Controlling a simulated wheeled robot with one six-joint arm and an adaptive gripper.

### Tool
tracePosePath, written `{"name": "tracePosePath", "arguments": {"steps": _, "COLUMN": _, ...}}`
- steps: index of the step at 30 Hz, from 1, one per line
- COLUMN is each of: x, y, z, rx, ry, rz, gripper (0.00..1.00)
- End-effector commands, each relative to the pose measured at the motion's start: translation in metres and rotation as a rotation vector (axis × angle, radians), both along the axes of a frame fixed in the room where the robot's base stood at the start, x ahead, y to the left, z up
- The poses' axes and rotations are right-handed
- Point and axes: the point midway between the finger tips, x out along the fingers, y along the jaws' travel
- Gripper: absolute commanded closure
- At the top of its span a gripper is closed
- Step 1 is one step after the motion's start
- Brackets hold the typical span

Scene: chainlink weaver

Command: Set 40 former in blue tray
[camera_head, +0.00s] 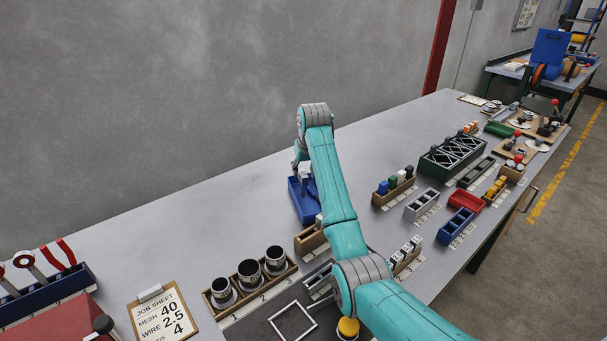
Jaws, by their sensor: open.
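A long blue tray (295,205) stands on the bench behind my arm, partly hidden by it. My gripper (303,178) is open at the tray's far end. My arm covers much of it. A pale block-like shape shows by the gripper, but I cannot tell whether it is a former or part of the gripper. A wooden rack (302,250) in front of the tray is mostly behind my arm, with a pale block (318,219) at its end. Another rack holds several pale labelled blocks (406,249). I cannot read which piece is the 40 former.
Three dark cylinders (250,272) stand in a numbered wooden rack. A smaller blue tray (456,226), a red tray (466,201) and a green rack (452,157) lie to the right. The bench behind the blue tray is clear.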

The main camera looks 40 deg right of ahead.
Motion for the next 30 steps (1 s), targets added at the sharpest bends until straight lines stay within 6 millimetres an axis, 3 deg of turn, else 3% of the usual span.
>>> {"name": "tracePosePath", "arguments": {"steps": 6, "x": -0.015, "y": 0.006, "z": 0.044, "rx": -0.002, "ry": -0.005, "rz": 0.0, "gripper": 0.53}}
{"name": "tracePosePath", "arguments": {"steps": 12, "x": -0.026, "y": 0.01, "z": 0.07, "rx": -0.001, "ry": -0.002, "rz": 0.0, "gripper": 0.53}}
{"name": "tracePosePath", "arguments": {"steps": 18, "x": -0.031, "y": 0.012, "z": 0.081, "rx": 0.0, "ry": -0.001, "rz": 0.0, "gripper": 0.53}}
{"name": "tracePosePath", "arguments": {"steps": 30, "x": -0.031, "y": 0.012, "z": 0.082, "rx": 0.0, "ry": 0.0, "rz": 0.0, "gripper": 0.53}}
